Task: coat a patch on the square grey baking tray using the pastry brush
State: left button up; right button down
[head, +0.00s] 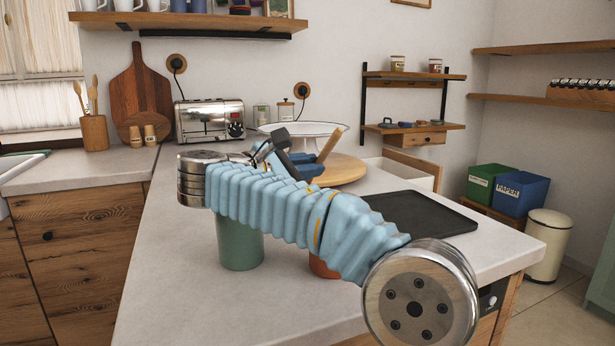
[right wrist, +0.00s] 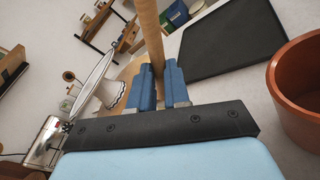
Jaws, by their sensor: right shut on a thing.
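The square dark grey baking tray (head: 425,212) lies flat on the counter, partly hidden behind my right arm in the head view. It also shows at the upper right of the right wrist view (right wrist: 238,38). My right gripper (head: 306,166) is left of the tray in the head view. Its blue fingers (right wrist: 164,82) are shut on a wooden handle (right wrist: 149,30), which I take as the pastry brush. The handle (head: 329,143) leans up and right in the head view. I cannot make out the bristles in either view. My left gripper is not in view.
A green pot (head: 240,248) and a terracotta pot (head: 322,266) stand on the counter behind my right arm. A white dish (head: 335,130) and a round wooden board (head: 350,170) are further back. A toaster (head: 210,121) stands by the wall. The counter's left front is clear.

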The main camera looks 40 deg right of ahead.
jog(key=shift+r, duration=2.35)
